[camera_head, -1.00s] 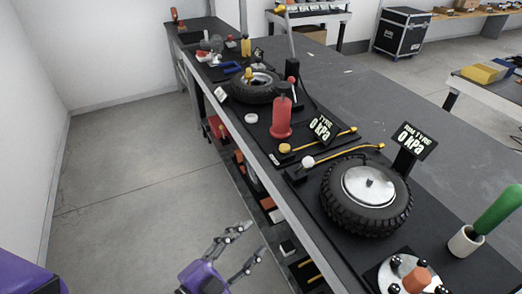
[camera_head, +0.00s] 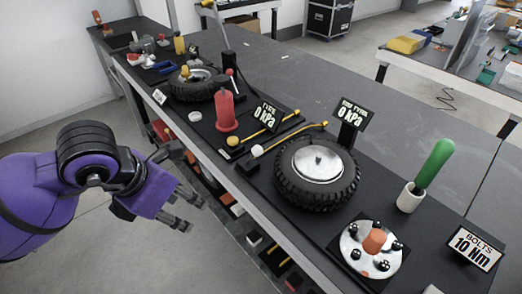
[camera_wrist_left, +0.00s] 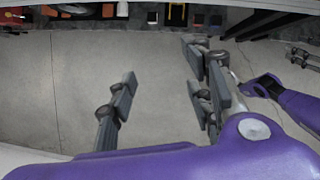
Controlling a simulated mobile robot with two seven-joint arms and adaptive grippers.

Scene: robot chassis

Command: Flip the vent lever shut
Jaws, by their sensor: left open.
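On the bench, one thin yellow bar (camera_head: 277,119) has a yellow knob at its near end, and a second yellow bar (camera_head: 293,137) has a white knob (camera_head: 257,151). Both lie low beside the TYRE gauge sign (camera_head: 265,116); I cannot tell which, if either, is the vent lever. My left gripper (camera_head: 190,212) is open and empty, off the bench's front edge, left of and apart from both bars. Its spread fingers show over bare floor in the left wrist view (camera_wrist_left: 155,90). Part of another gripper (camera_wrist_left: 300,55) shows at that view's right edge; its opening is unclear.
A red cylinder (camera_head: 225,112) is further back. A bolted hub (camera_head: 350,243) and a green-handled tool (camera_head: 432,165) are nearer. Lower shelves hold items beneath the bench's front edge.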

